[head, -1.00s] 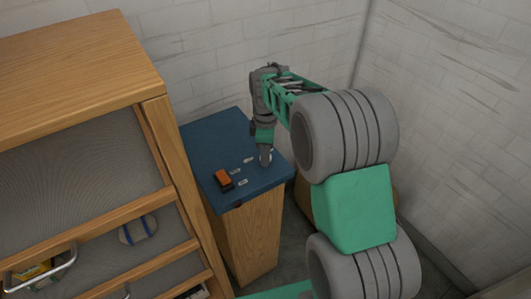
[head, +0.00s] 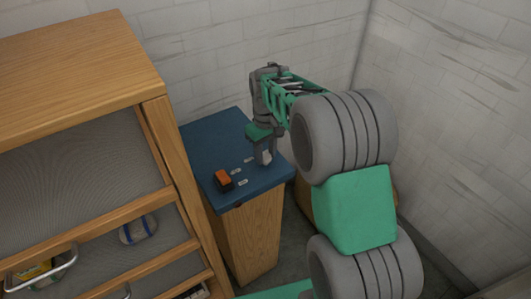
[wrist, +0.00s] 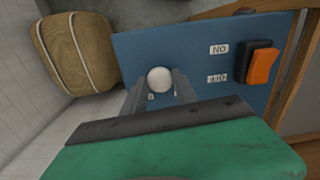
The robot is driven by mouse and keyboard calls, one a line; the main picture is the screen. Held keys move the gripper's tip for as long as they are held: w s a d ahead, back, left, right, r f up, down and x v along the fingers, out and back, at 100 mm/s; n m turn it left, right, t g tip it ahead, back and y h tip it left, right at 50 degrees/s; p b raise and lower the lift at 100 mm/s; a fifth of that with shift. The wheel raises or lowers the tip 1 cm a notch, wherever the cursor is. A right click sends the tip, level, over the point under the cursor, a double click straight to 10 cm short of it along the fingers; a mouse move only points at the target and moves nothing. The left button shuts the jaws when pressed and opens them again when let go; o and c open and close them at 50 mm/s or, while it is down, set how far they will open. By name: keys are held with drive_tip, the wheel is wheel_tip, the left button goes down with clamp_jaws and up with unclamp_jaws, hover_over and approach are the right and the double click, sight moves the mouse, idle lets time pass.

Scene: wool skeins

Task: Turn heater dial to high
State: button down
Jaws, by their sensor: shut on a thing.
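The heater dial is a round, pale knob (wrist: 160,79) on a blue top (wrist: 150,45). My gripper (wrist: 156,84) is shut on it, with one grey finger on each side. In the head view my gripper (head: 263,157) points down onto the right part of the blue top (head: 205,137), and its fingers hide the dial. Small white labels (wrist: 219,49) lie beside the dial, one partly covered by a finger. I cannot make out which setting the dial points to.
An orange rocker switch (head: 223,180) in a dark housing sits near the front edge of the blue top; it also shows in the wrist view (wrist: 262,65). A wooden shelf unit (head: 160,150) stands close on the left. A brown, corded bundle (wrist: 75,52) is beside the stand. White walls close the corner.

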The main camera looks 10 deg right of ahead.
sight(266, 156)
drive_tip(key=shift+m, duration=0.6)
drive_tip(key=c, duration=1)
unclamp_jaws()
drive_tip(key=shift+o, duration=0.2)
wheel_tip(266, 156, up, 8)
drive_tip(key=shift+f+b, duration=0.25)
drive_tip(key=shift+b, duration=0.15)
drive_tip(key=shift+r, duration=0.2)
